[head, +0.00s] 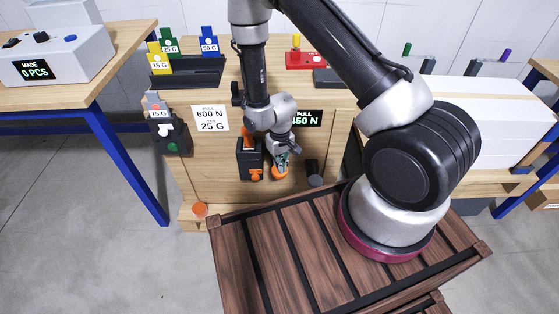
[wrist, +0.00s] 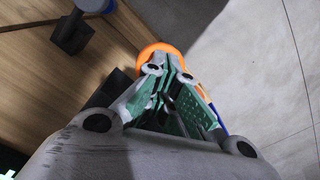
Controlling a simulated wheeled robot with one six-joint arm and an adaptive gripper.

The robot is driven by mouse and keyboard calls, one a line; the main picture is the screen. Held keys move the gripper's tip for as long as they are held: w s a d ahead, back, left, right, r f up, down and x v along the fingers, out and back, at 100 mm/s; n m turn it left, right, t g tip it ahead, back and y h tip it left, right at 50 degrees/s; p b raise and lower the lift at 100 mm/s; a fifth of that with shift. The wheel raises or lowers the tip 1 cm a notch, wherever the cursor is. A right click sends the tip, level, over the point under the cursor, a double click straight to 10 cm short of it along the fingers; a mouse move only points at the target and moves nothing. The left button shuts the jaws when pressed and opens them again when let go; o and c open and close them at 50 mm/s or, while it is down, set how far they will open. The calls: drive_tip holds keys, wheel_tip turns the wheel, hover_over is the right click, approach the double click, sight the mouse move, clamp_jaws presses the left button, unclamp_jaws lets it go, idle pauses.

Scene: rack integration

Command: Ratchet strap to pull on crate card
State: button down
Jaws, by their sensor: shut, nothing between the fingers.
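The crate card (head: 211,118) is white and reads "PULL 600 N" and "25 G". It is on the front of the wooden crate (head: 207,165). A dark display (head: 308,118) to its right reads "PULL" and what looks like 450 N, partly covered by my arm. The black ratchet (head: 243,160) with orange parts is on the crate front below them. My gripper (head: 282,161) is shut and empty just right of the ratchet. Its green-padded fingers meet in the wrist view (wrist: 171,68). An orange round part (wrist: 160,48) lies just beyond the fingertips; contact is unclear.
A black box with a green button (head: 172,147) hangs left of the card. Coloured tags stand in a black tray (head: 190,78) on the crate top. A black knob (head: 315,180) sits low right of my gripper.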

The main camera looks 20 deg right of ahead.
drive_tip(key=shift+f, duration=1.3)
drive_tip(key=shift+r, duration=0.1)
drive_tip(key=shift+r, duration=2.65)
